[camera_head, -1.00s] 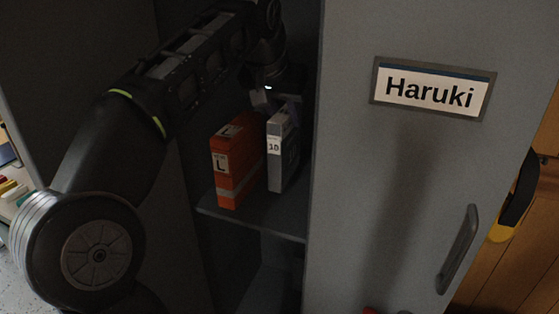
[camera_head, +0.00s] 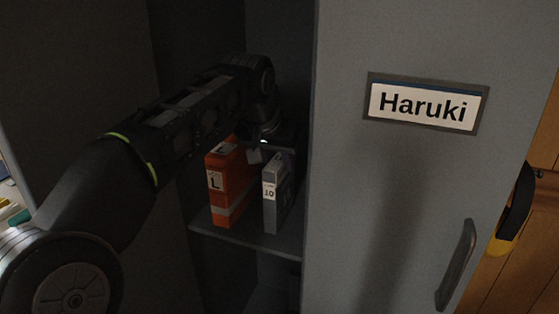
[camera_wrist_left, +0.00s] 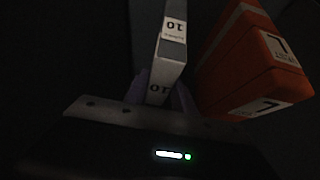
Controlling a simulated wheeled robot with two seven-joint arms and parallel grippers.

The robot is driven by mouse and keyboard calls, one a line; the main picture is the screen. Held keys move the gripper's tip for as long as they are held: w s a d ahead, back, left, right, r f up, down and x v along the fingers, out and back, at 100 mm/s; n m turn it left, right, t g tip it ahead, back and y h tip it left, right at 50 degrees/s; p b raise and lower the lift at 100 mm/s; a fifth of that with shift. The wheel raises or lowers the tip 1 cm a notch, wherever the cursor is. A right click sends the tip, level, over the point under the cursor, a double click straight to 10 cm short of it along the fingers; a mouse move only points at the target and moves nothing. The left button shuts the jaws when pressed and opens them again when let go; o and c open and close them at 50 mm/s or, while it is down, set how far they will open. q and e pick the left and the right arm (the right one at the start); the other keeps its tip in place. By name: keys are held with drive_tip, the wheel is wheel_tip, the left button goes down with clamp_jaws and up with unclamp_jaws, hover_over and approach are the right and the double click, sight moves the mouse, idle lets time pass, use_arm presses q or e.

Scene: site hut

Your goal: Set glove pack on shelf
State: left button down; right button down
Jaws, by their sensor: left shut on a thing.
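A grey pack labelled 10 (camera_head: 271,205) is upright at the shelf inside the locker, right of an orange pack labelled L (camera_head: 219,198). My left gripper (camera_head: 268,153) is at its top, shut on it. In the left wrist view the grey pack (camera_wrist_left: 170,50) runs between the fingers (camera_wrist_left: 160,92), with the orange pack (camera_wrist_left: 250,65) beside it and apart. The shelf (camera_head: 240,241) is a grey board. I cannot tell whether the grey pack's base touches it. My right gripper is not in view.
The grey locker door (camera_head: 400,200) with the name plate Haruki (camera_head: 425,104) and a handle (camera_head: 457,265) stands at the right. The locker's left wall (camera_head: 95,60) is close to my left arm. A dark lower compartment lies under the shelf.

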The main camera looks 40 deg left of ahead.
use_arm(q)
drive_tip(key=shift+f, duration=0.1)
drive_tip(key=c, duration=1)
unclamp_jaws()
drive_tip(key=shift+c, duration=0.2)
drive_tip(key=shift+r, duration=0.2)
drive_tip(key=p+v, duration=0.1)
drive_tip(key=v, duration=1)
drive_tip(key=shift+w+r+p, duration=0.1)
drive_tip(key=shift+w+p, duration=0.05)
drive_tip(key=shift+p, duration=0.15)
drive_tip(key=shift+s+r, duration=0.25)
drive_tip(key=shift+s, duration=0.05)
